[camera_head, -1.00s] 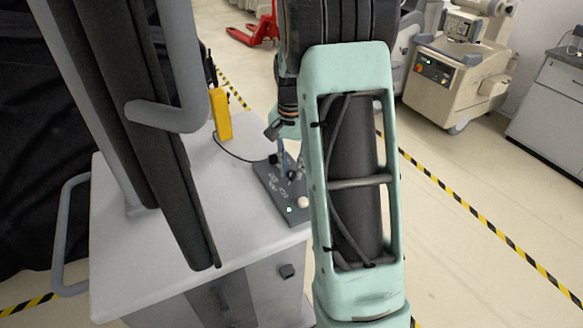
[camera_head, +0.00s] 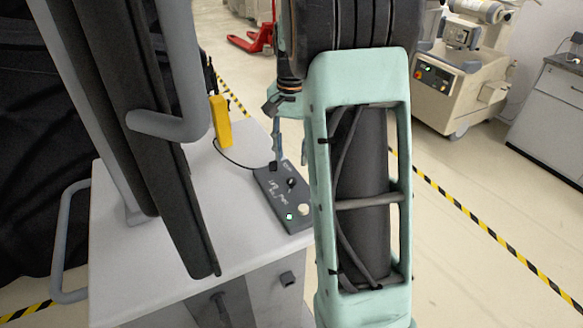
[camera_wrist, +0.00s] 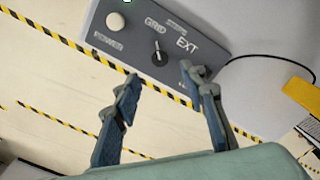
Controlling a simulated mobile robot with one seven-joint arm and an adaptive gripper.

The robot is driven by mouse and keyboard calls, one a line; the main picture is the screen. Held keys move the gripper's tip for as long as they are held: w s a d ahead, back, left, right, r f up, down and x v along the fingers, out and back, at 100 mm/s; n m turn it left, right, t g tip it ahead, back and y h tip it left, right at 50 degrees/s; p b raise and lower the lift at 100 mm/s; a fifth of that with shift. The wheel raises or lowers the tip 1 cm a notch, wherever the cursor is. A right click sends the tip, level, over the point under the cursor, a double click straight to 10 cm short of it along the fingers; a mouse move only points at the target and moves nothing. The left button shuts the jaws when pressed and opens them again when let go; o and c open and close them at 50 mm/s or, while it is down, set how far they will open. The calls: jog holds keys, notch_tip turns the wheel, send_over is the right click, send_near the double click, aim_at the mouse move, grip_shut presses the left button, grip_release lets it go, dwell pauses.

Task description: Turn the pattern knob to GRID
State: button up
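The dark control box (camera_head: 268,193) lies on the white cart top. Its round black pattern knob (camera_wrist: 159,58) shows in the wrist view, with a white pointer mark aimed up towards the word GRID. EXT is printed to the right of the knob; another label below it is partly hidden by a finger. The knob also shows in the head view (camera_head: 292,184). My gripper (camera_wrist: 163,80) is open and empty, its two blue fingers apart and clear of the knob. In the head view one finger shows behind the box's far end.
A pale round button (camera_wrist: 115,21) by the word POWER and a small green light (camera_head: 289,216) are on the box. A yellow handheld unit (camera_head: 221,120) stands behind, with a black cable (camera_head: 232,157). A grey handle (camera_head: 172,126) rises at left.

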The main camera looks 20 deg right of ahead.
jog(key=shift+r, duration=2.15)
jog(key=shift+r, duration=0.1)
